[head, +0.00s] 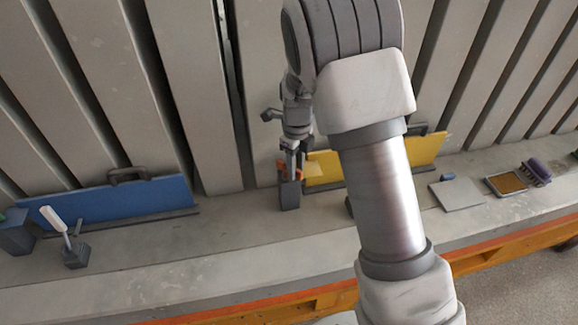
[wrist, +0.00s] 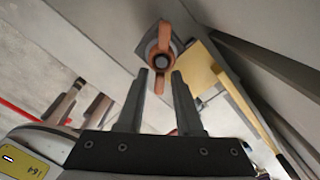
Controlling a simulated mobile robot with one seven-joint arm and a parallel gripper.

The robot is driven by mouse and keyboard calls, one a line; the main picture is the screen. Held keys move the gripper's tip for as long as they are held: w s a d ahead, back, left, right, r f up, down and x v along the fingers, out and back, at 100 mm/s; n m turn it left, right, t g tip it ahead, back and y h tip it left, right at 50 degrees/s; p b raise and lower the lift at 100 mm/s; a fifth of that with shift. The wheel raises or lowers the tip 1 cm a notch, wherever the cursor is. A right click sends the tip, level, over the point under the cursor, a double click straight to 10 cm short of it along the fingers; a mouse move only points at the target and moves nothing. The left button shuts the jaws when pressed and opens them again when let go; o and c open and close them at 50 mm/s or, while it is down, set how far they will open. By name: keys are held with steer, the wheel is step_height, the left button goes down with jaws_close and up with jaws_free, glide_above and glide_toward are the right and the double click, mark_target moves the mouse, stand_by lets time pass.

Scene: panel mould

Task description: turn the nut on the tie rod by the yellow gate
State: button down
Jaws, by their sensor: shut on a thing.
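The nut (wrist: 152,44) is orange-brown with wings around a dark round rod end (wrist: 161,62) in the wrist view. One wing points up and another points down between my fingers. My gripper (wrist: 160,76) is shut on the nut, with one dark finger on each side of the lower wing. In the head view my gripper (head: 292,150) points down at the orange nut (head: 282,165), which sits above a dark grey block (head: 290,196). The yellow gate (head: 425,151) stands just right of it, partly hidden by my arm. It also shows in the wrist view (wrist: 199,68).
A blue gate (head: 110,204) stands at the left against ribbed grey panels. A white-handled tool (head: 59,225) stands in a dark block. A grey plate (head: 457,194), a tray (head: 490,187) and a purple brush (head: 537,172) lie at the right. The front ledge is mostly clear.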

stand_by(0.3)
steer(key=m, duration=0.1)
steer(key=m+p, duration=0.2)
steer(key=shift+s+a+r, duration=0.2)
steer(key=shift+a, duration=0.05)
steer(key=shift+f+m, duration=0.2)
steer(key=shift+m, duration=0.2)
steer(key=shift+a+r+p, duration=0.1)
steer(key=shift+p, duration=0.2)
steer(key=shift+s+a+r+m+p, duration=0.1)
steer(key=shift+a+r+m+p, duration=0.1)
steer(key=shift+m+p, duration=0.8)
steer(key=shift+f+m+p, duration=0.2)
steer(key=shift+m+p, duration=0.1)
steer(key=shift+m, duration=0.5)
steer(key=shift+a, duration=0.1)
